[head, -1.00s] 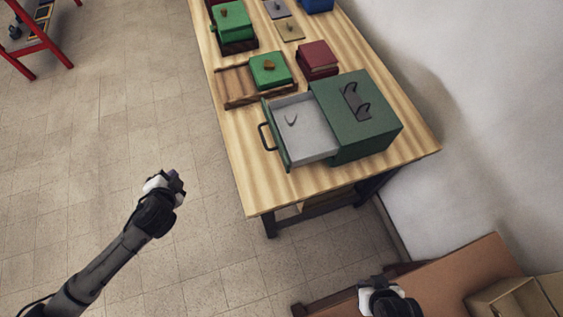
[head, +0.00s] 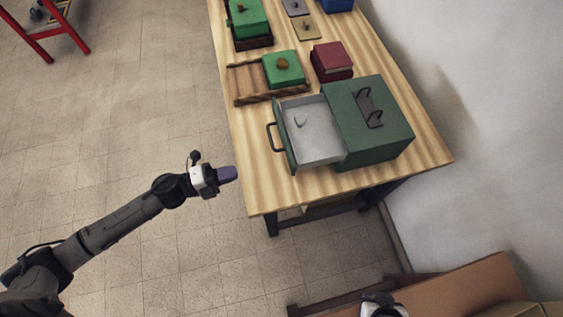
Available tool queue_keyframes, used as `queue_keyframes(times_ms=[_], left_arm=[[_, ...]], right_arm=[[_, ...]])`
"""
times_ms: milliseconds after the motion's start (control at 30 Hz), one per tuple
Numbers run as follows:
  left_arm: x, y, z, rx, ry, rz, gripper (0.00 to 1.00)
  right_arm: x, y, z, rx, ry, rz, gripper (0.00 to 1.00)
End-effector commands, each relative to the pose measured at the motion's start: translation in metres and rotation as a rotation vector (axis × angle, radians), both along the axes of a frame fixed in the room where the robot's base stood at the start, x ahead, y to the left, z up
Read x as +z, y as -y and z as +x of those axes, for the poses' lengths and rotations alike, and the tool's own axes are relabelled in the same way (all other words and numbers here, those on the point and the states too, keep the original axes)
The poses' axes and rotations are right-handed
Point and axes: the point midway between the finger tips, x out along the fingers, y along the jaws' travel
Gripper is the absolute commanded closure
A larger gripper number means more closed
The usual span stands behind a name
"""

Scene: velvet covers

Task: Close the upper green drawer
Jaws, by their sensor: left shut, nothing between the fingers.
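A dark green cabinet (head: 366,120) stands on the near end of the wooden table. Its drawer (head: 318,140) is pulled out to the left, with a grey inside and a dark handle (head: 273,136) on its front. A small pale curved thing (head: 301,121) lies in the drawer. My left gripper (head: 228,174) is shut and empty, left of and below the drawer front, apart from it and beside the table edge. My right gripper (head: 382,304) is partly cut off at the bottom edge; its fingers cannot be made out.
On the table (head: 240,150) behind the cabinet are a red book-like box (head: 331,61), a green lidded box (head: 284,68) on a wooden rack (head: 247,83), and another green box (head: 249,18). A brown surface (head: 455,285) lies at the lower right.

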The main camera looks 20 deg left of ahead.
Motion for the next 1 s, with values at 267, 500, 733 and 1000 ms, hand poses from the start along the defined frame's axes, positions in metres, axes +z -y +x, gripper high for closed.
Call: queue_keyframes(times_ms=[267, 500, 733, 1000], left_arm=[[0.005, 0.012, -0.006, -0.071, 0.057, 0.003, 1.0], [0.006, 0.043, 0.016, -0.071, 0.061, 0.003, 1.0], [0.006, 0.079, 0.04, -0.07, 0.059, 0.004, 1.0], [0.005, 0.109, 0.06, -0.07, 0.059, 0.006, 1.0]], right_arm=[[0.0, -0.001, 0.0, -0.002, 0.0, 0.003, 0.66], [0.001, -0.003, 0.0, -0.006, -0.001, 0.009, 0.66], [0.002, -0.003, 0.0, -0.008, -0.002, 0.012, 0.66], [0.002, -0.003, 0.0, -0.007, -0.002, 0.011, 0.66]])
